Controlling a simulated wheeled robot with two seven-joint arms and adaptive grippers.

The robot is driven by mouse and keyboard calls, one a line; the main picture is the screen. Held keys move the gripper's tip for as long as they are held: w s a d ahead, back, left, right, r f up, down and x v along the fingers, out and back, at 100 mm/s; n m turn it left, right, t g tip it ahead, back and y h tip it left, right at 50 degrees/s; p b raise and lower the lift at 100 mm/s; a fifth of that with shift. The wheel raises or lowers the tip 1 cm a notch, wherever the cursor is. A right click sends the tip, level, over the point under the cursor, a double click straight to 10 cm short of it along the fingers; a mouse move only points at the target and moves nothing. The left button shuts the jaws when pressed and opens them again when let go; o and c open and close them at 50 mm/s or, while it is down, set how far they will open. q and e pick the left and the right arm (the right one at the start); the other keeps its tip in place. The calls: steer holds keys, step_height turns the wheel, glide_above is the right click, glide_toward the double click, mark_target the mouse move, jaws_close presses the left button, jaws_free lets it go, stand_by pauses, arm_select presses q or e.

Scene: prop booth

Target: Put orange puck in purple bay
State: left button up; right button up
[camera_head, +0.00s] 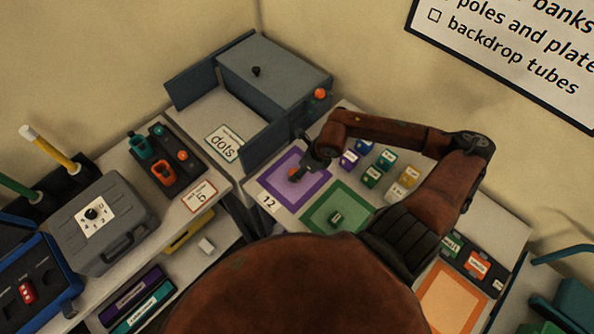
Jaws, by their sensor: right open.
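The purple bay (311,188) is a purple square with a pale centre on the table, beside a label reading 12. A small orange piece, seemingly the orange puck (293,174), shows inside the purple bay's outline, towards its left side. My right gripper (301,170) is open at the bay, right by the orange piece, and partly covers the area. At this size I cannot tell whether the fingers touch the puck. My left gripper is not in view.
Several coloured cubes stand right of the purple bay. A grey box with open flaps (273,72) stands behind. An orange bay (452,300) lies front right. A grey case (100,222) and a tool tray are left.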

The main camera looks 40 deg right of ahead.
steer(key=p+v, duration=0.1)
steer(key=v, duration=0.8)
steer(key=b+x, duration=0.1)
steer(key=x, duration=1.1)
steer(key=shift+a+f, duration=0.1)
step_height(320, 180, up, 4)
steer(key=shift+s+f, duration=0.1)
steer(key=shift+f, duration=0.1)
steer(key=shift+a+r, duration=0.3)
steer(key=shift+r, duration=0.05)
